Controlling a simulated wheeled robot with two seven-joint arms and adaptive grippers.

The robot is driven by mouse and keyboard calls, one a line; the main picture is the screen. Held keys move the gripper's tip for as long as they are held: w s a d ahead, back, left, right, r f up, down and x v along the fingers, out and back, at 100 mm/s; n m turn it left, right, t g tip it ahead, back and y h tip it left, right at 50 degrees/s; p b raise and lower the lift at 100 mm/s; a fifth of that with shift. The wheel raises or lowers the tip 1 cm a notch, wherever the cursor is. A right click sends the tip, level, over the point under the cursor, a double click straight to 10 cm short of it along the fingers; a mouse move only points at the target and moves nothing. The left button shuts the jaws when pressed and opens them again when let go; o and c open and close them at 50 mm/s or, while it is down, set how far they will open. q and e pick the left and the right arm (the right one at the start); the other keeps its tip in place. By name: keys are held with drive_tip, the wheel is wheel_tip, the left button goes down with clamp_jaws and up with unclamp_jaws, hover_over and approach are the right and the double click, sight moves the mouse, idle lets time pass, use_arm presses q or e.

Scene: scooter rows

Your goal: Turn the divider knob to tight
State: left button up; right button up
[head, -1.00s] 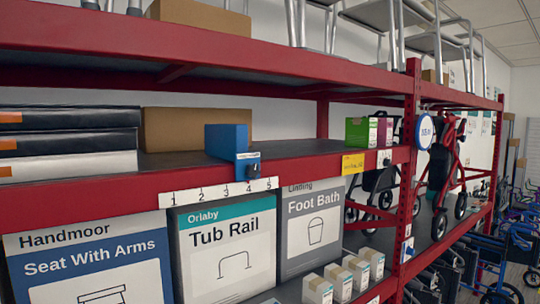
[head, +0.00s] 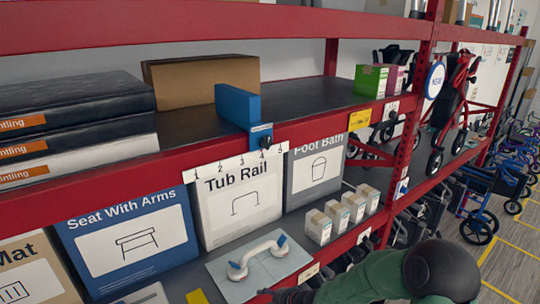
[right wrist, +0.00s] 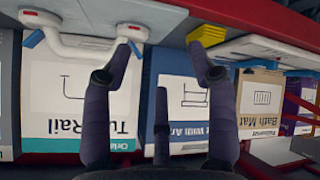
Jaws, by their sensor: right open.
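The blue divider (head: 237,104) stands on the upper shelf in the head view. The knob's setting is too small to read. My right gripper (head: 290,296) is partly cut off at the bottom of the head view, below and apart from the knob. In the right wrist view my right gripper (right wrist: 160,75) is open, its dark fingers spread with nothing between them. The knob is not in that view. My left gripper is not in view.
The lower shelf holds a Tub Rail box (head: 238,200), a Seat With Arms box (head: 128,238), small cartons (head: 335,214) and a white grab rail (head: 258,252) on a grey panel. A red upright post (head: 412,110) stands right of the knob.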

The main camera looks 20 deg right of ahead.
drive_tip(key=w+d+r+n+t, duration=0.15)
drive_tip(key=r+n, duration=0.45)
drive_tip(key=r, duration=0.7)
drive_tip(key=w+d+r+n+t, duration=0.1)
drive_tip(key=w+r+n+t, duration=0.2)
drive_tip(key=r+n, duration=0.65)
drive_tip(key=n+t+y, duration=0.1)
drive_tip(key=n+t, duration=0.4)
drive_tip(key=n, duration=0.5)
approach(268, 144)
drive_tip(key=shift+g, duration=0.25)
drive_tip(key=x, duration=0.9)
drive_tip(key=shift+w+r, duration=0.15)
drive_tip(key=shift+r, duration=0.1)
drive_tip(key=c, duration=1.1)
